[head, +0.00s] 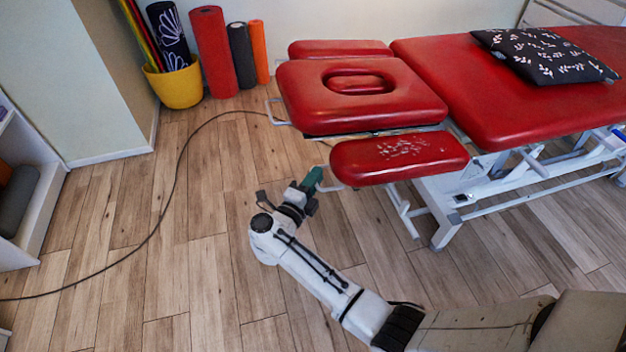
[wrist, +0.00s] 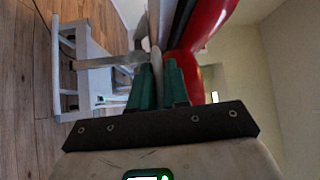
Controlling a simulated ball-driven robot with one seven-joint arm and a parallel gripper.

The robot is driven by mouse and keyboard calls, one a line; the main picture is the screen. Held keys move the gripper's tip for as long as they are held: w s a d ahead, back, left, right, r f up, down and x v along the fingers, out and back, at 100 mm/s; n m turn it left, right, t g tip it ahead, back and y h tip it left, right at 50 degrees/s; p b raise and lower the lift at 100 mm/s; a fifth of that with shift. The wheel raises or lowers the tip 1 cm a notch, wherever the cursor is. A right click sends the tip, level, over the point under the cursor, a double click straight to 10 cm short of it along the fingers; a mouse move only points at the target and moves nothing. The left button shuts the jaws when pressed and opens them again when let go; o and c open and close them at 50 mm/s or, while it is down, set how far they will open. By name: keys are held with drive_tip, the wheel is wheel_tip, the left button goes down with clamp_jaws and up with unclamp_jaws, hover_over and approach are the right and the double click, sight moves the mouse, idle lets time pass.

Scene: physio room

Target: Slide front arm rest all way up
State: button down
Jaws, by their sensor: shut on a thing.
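The front arm rest (head: 400,157) is a red padded cushion with pale worn marks, at the near side of the treatment table and lower than the face-hole cushion. A light metal handle (head: 329,187) sticks out at its left end. My gripper (head: 316,177) is at this handle, left of the pad. In the wrist view my green fingers (wrist: 159,82) are shut on a pale bar (wrist: 156,58), which looks like this handle. Red padding (wrist: 187,58) shows just beyond and right of the fingers. The fingertips are partly hidden by the bar.
The table's red face-hole cushion (head: 360,95) lies behind the arm rest, with a white frame (head: 445,215) below. A dark cable (head: 178,180) curves across the wooden floor. A yellow bucket (head: 176,87) and rolled mats stand at the back left. Floor left of my arm is otherwise clear.

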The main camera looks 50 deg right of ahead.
drive_tip(key=r+p, duration=0.1)
drive_tip(key=r, duration=0.1)
drive_tip(key=r+p, duration=0.3)
drive_tip(key=r, duration=0.1)
drive_tip(key=shift+s+d, duration=0.1)
drive_tip(key=shift+d, duration=0.15)
drive_tip(key=c, duration=1.3)
unclamp_jaws()
drive_tip(key=shift+o, duration=0.3)
drive_tip(key=shift+s+a+f, duration=0.15)
drive_tip(key=shift+a, duration=0.4)
drive_tip(key=v, duration=0.9)
drive_tip(key=shift+a, duration=0.4)
